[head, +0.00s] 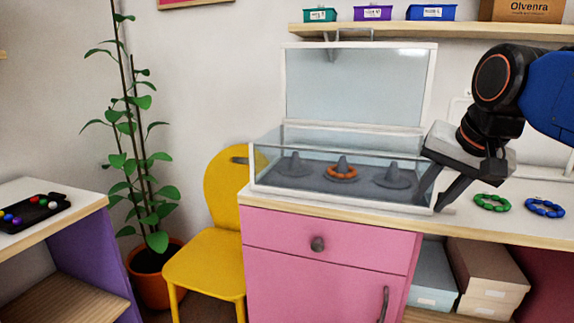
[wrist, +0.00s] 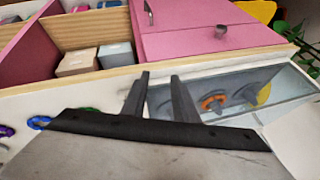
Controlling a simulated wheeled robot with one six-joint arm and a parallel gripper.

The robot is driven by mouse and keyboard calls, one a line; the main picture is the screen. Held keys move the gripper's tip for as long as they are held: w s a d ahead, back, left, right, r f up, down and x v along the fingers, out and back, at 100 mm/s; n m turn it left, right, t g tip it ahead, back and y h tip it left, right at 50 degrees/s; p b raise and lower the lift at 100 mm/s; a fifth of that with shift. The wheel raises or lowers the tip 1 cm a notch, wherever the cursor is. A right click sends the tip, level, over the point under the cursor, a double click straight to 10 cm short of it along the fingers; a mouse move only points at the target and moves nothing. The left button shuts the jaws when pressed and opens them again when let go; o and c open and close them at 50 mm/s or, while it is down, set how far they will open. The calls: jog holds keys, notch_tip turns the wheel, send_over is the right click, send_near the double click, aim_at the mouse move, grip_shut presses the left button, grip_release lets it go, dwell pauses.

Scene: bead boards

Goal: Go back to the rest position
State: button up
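My gripper (head: 431,198) is at the right end of the glass case in the head view, with its fingers pointing down to the left. In the wrist view the two fingers of my gripper (wrist: 160,80) stand apart with nothing between them. The glass case (head: 262,188) has its lid (head: 355,85) raised. Inside are several grey cones. An orange bead ring (head: 342,172) is around the middle cone (head: 343,162); it also shows in the wrist view (wrist: 213,101).
A green bead ring (head: 492,203) and a blue bead ring (head: 545,207) lie on the counter right of my gripper. A shelf (head: 430,28) with small boxes hangs above. A yellow chair (head: 205,262) and a potted plant (head: 150,262) stand left of the pink cabinet (head: 330,285).

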jog(key=s+f+n, duration=0.2)
jog(key=s+f, duration=0.2)
jog(key=f, duration=0.3)
jog(key=s+f+n, duration=0.2)
jog(key=s+f, duration=0.2)
jog(key=f, duration=0.4)
jog(key=s+d+f+n+g, duration=0.1)
jog(key=s+f, duration=0.3)
jog(key=f, duration=0.4)
jog(key=shift+f+n+h, duration=0.2)
jog(key=shift+n+h, duration=0.1)
jog(key=shift+n, duration=0.1)
